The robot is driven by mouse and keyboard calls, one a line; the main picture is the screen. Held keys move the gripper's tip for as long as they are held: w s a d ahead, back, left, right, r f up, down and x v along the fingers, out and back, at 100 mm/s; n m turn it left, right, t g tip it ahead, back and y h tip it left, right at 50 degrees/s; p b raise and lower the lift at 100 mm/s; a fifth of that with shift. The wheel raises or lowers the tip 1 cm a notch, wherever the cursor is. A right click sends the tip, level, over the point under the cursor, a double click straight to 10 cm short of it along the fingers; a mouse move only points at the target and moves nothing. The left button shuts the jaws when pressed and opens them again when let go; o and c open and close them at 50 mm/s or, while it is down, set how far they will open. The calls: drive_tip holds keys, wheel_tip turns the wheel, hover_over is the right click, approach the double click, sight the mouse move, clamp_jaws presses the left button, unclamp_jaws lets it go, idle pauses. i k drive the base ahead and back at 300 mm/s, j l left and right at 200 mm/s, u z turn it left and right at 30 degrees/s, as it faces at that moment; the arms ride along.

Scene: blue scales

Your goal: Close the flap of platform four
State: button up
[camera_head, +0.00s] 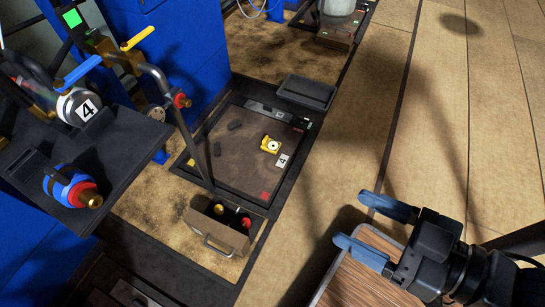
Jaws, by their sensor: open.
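Platform four (233,171) is a dark-framed square set in the floor, with a brown top and a white label "4" (283,160). A yellow fitting with a white round centre (270,145) sits on it near the label. A dark, shallow, tray-like piece (306,91) stands at its far right corner. It may be the flap; I cannot tell for certain, nor how far it is open. My gripper (352,220) is at lower right with its two blue fingers spread apart. Nothing is between them, and it is well apart from the platform and the dark piece.
A dark shelf (120,160) with a blue-and-red valve (70,188) and a gauge marked "4" (77,107) is at left. A bent grey pipe (183,125) crosses before the platform. A handled box (215,229) stands at its near edge. A wooden surface (355,283) lies under my gripper. Floor at right is clear.

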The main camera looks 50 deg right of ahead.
sight(237, 243)
drive_tip(key=k+j+z, duration=0.15)
drive_tip(key=k+j, duration=0.55)
drive_tip(key=i+j, duration=0.2)
drive_tip(key=i, duration=0.2)
drive_tip(key=i+j, duration=0.15)
drive_tip(key=i, duration=0.3)
drive_tip(key=z, duration=0.05)
